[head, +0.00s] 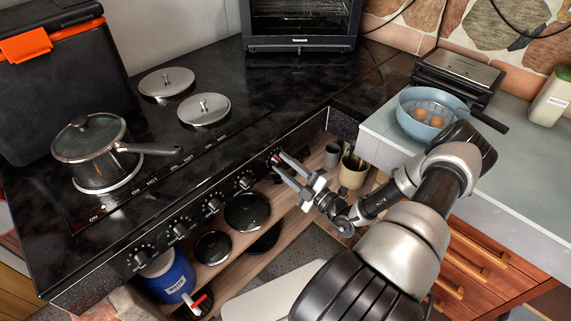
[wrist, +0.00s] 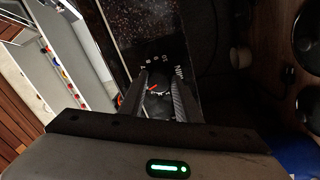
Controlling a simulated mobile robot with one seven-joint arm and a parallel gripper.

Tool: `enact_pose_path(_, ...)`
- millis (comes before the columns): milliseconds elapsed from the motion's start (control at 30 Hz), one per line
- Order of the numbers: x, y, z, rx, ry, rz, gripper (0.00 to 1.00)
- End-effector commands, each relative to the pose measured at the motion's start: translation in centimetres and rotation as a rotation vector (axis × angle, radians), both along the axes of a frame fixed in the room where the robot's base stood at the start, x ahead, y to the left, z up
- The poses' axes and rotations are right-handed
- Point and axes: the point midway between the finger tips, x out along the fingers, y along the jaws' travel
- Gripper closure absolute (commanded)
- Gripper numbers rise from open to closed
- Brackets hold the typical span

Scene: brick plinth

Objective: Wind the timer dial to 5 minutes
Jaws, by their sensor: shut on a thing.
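The timer dial (wrist: 160,103) is a dark round knob with a red pointer, at the right end of the black stove's front panel (head: 225,184). In the wrist view it sits between my two fingers, with pale printed marks on the panel beyond it. My gripper (head: 277,163) reaches the panel from the right, and it also shows in the wrist view (wrist: 160,95). Its fingers are shut on the dial's sides. In the head view the fingers mostly hide the dial. The marks are too small to read a setting.
Several other knobs (head: 181,230) line the panel to the left. A saucepan (head: 88,142) stands on the stove. Below are shelves with dark pans (head: 247,211) and a beige cup (head: 353,170). A counter with a blue bowl (head: 408,119) of eggs is at the right.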

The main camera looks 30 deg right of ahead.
Motion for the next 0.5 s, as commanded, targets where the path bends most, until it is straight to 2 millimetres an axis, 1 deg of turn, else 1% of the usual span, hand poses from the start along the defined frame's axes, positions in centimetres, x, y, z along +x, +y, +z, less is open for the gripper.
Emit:
enact_pose_path(200, -0.05, 0.1, 0.07, 0.154, 0.055, -0.001, 0.92)
enact_pose_path(500, -0.1, 0.15, -0.01, 0.282, 0.103, -0.001, 0.92)
